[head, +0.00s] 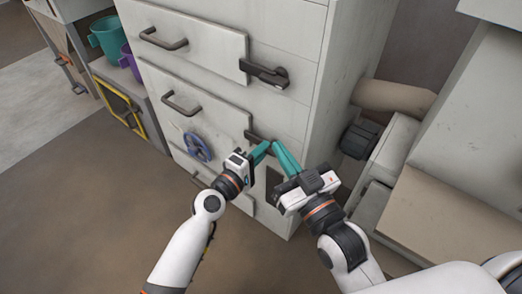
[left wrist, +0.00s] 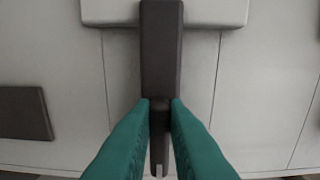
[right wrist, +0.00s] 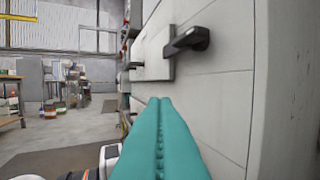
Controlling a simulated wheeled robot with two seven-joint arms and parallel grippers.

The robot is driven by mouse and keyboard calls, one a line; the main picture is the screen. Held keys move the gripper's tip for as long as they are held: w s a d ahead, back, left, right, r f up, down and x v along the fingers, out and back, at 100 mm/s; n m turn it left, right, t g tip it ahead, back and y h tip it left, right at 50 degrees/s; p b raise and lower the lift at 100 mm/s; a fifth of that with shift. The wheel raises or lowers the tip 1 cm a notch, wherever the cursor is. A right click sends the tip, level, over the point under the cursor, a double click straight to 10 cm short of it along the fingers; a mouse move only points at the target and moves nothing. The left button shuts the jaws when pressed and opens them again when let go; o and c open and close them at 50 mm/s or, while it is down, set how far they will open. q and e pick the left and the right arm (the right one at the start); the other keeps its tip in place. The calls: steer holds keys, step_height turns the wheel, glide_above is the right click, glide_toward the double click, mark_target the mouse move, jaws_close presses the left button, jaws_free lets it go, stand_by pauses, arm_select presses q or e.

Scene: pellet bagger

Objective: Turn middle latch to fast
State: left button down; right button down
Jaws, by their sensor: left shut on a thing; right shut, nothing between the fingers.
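The middle latch (head: 253,136) is a dark lever on the front of the pale cabinet, partly hidden by my grippers in the head view. In the left wrist view the dark latch lever (left wrist: 161,60) runs up and down the picture, its upper end over a pale panel. My left gripper (left wrist: 160,104) is shut on this lever, one teal finger on each side. It also shows in the head view (head: 262,150). My right gripper (head: 279,150) is shut and empty, just right of the left one. Its closed fingers (right wrist: 159,104) show in the right wrist view, apart from the cabinet front.
An upper latch (head: 265,73) sits higher on the cabinet. Panel handles (head: 163,40) and a blue handwheel (head: 197,147) stick out at the left. A dark rectangle (left wrist: 22,112) lies left of the lever. Grey machinery (head: 395,145) stands close on the right. Floor is open at lower left.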

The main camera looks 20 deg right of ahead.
arm_select(q)
steer(key=shift+f, duration=0.1)
steer(key=c, duration=1.4)
jaws_free()
steer(key=shift+c, duration=0.2)
